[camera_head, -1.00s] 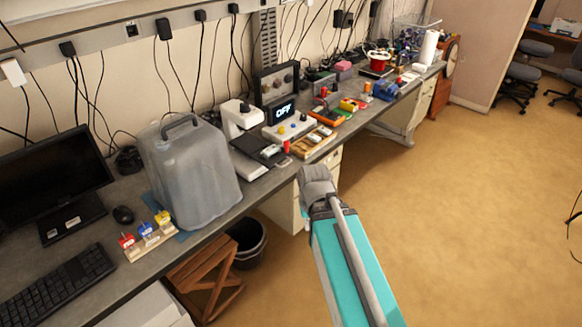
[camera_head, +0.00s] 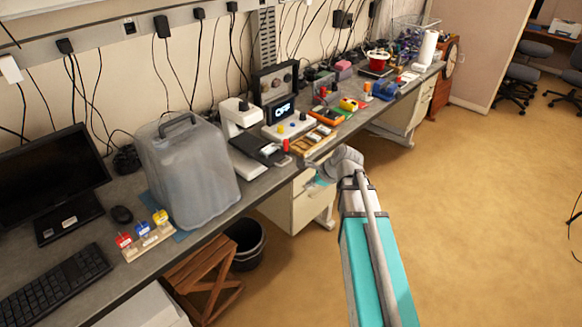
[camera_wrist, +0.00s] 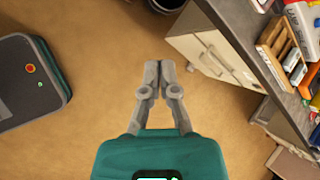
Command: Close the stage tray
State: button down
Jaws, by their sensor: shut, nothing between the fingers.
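A white microscope-like device (camera_head: 240,118) stands on the bench in the head view, right of a translucent grey cover. A dark flat tray (camera_head: 262,150) at its front reaches toward the bench edge; I take it as the stage tray. How far it stands out is hard to tell. My gripper (camera_wrist: 160,66) is shut and empty in the wrist view, over the tan floor beside the bench's cabinet. The tray is not clearly visible in the wrist view.
A red-topped item (camera_head: 286,146) and a wooden holder (camera_head: 312,141) lie close right of the tray. The grey cover (camera_head: 188,170) stands left. A white cabinet (camera_wrist: 215,58) and bucket (camera_head: 247,245) are below the bench.

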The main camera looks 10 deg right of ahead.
jog(key=w+d+r+m+t+y, duration=0.1)
jog(key=w+d+m, duration=0.3)
jog(key=m, duration=0.4)
jog(key=shift+w+r+m+t+b, duration=0.35)
jog(key=shift+w+r+t, duration=0.3)
jog(key=shift+t, duration=0.25)
jog(key=shift+w+f, duration=0.1)
jog(key=shift+f, duration=0.05)
jog(key=w+a+f+b, duration=0.5)
jog(key=w+a, duration=0.2)
jog(key=w, duration=0.2)
jog(key=shift+f+b, duration=0.25)
jog(key=shift+b, duration=0.1)
jog(key=shift+w, duration=0.1)
